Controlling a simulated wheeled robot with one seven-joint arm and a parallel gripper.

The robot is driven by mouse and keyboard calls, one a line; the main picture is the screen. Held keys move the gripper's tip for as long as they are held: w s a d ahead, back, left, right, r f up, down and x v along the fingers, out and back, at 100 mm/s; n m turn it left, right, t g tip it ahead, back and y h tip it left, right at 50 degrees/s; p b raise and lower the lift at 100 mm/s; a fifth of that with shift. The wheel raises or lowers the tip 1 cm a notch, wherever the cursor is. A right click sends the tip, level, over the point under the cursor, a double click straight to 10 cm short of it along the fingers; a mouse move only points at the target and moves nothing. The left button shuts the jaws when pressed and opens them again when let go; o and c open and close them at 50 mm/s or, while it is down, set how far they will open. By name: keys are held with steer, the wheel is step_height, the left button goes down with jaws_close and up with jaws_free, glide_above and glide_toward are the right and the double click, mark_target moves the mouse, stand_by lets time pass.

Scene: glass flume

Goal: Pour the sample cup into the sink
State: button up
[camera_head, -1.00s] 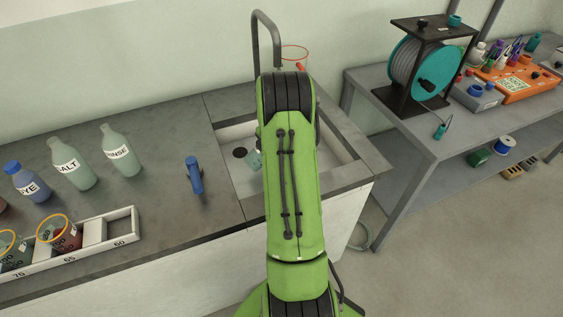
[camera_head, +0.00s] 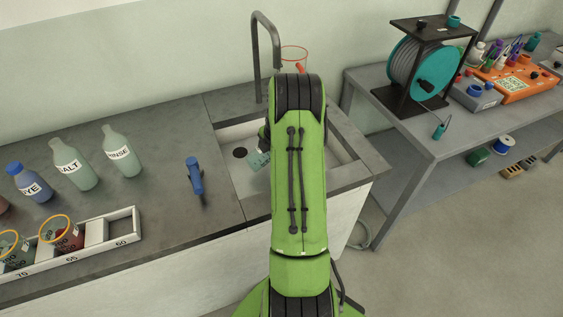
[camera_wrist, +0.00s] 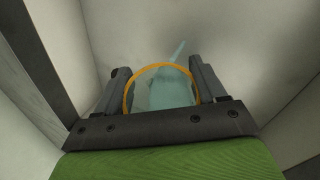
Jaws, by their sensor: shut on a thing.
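My gripper (camera_wrist: 163,82) is shut on the sample cup (camera_wrist: 128,98), a clear cup with an orange rim, seen between the two fingers in the wrist view. Pale teal liquid (camera_wrist: 168,92) shows inside it, and a thin teal streak reaches out past the rim. In the head view a small part of the cup (camera_head: 258,160) shows left of my arm, tilted, over the sink (camera_head: 243,181). My arm hides the gripper and most of the cup there. The dark drain (camera_head: 240,152) lies left of the cup.
A grey tap (camera_head: 256,55) rises behind the sink. Further left are labelled bottles (camera_head: 121,152) and a white rack (camera_head: 122,226) with cups. A bench with a cable reel (camera_head: 417,72) stands to the right.

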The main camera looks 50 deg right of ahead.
steer(key=shift+d+f+t+y+p, duration=0.1)
steer(key=shift+f+t+y+p, duration=0.25)
steer(key=shift+y+p, duration=0.25)
stand_by(0.8)
steer(key=shift+s+d+r+m+t+y, duration=0.2)
steer(key=shift+s+d+m+t+y, duration=0.1)
steer(key=shift+d+y, duration=0.35)
stand_by(0.9)
steer(key=shift+y, duration=0.35)
